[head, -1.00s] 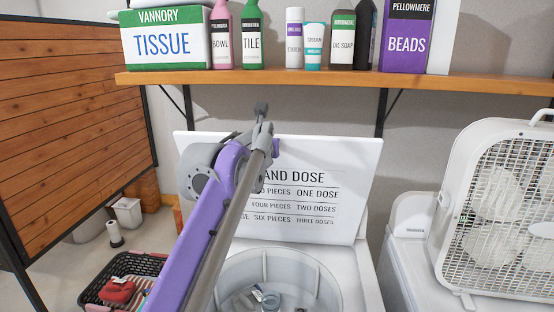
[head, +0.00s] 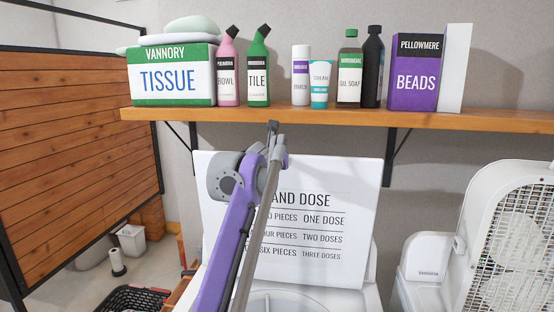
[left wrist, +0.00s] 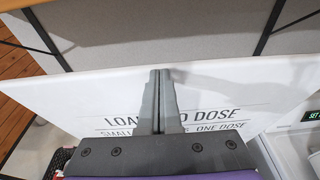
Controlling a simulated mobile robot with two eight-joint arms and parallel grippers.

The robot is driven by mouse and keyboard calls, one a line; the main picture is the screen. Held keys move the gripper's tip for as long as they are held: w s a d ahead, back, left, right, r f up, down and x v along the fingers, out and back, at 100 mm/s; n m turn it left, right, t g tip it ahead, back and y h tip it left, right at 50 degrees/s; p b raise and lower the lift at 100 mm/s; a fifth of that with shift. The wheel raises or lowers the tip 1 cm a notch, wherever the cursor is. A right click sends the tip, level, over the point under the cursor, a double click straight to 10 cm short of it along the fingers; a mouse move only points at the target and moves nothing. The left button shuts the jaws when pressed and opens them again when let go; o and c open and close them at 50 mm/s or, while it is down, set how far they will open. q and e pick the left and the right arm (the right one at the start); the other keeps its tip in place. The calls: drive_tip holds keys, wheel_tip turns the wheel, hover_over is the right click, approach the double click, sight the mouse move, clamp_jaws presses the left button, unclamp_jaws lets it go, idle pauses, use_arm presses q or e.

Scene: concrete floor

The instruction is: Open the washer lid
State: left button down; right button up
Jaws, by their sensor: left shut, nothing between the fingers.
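The washer lid (head: 345,190) is white and stands raised, nearly upright, behind the tub opening. Its inner face carries dosing text. The rim of the washer tub (head: 285,298) shows at the bottom edge of the head view. My left arm crosses in front of the lid, and my left gripper (head: 273,128) is near the lid's top edge. In the left wrist view the left gripper (left wrist: 161,75) has its fingers together and empty, over the top edge of the lid (left wrist: 240,90). I cannot tell whether it touches the lid. My right gripper is out of view.
A wooden shelf (head: 300,116) above the lid holds a tissue box (head: 172,80), several bottles and a purple beads box (head: 414,75). A box fan (head: 510,240) stands on the right. A dark basket (head: 135,300) is low on the left, beside a slatted wooden panel (head: 75,130).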

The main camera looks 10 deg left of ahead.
use_arm(q)
drive_tip(key=shift+s, duration=0.1)
drive_tip(key=b+v, duration=0.2)
drive_tip(key=v, duration=0.9)
drive_tip(key=s+a+f+n+g+y, duration=0.1)
drive_tip(key=s+a+f+n+g, duration=0.1)
drive_tip(key=s+a+f+n, duration=0.55)
drive_tip(key=s+d+f+n+g+y, duration=0.15)
drive_tip(key=s+f+n, duration=0.35)
drive_tip(key=f+n, duration=0.65)
drive_tip(key=s+f+n+g+h, duration=0.1)
drive_tip(key=s+f+n+g, duration=0.2)
drive_tip(key=s+f+n, duration=0.5)
drive_tip(key=s+f+n+g+h, duration=0.1)
drive_tip(key=s+f+n+g, duration=0.2)
drive_tip(key=s+f+n, duration=0.6)
drive_tip(key=s+f, duration=0.8)
drive_tip(key=f, duration=0.4)
drive_tip(key=shift+d+f, duration=0.25)
drive_tip(key=shift+d, duration=0.1)
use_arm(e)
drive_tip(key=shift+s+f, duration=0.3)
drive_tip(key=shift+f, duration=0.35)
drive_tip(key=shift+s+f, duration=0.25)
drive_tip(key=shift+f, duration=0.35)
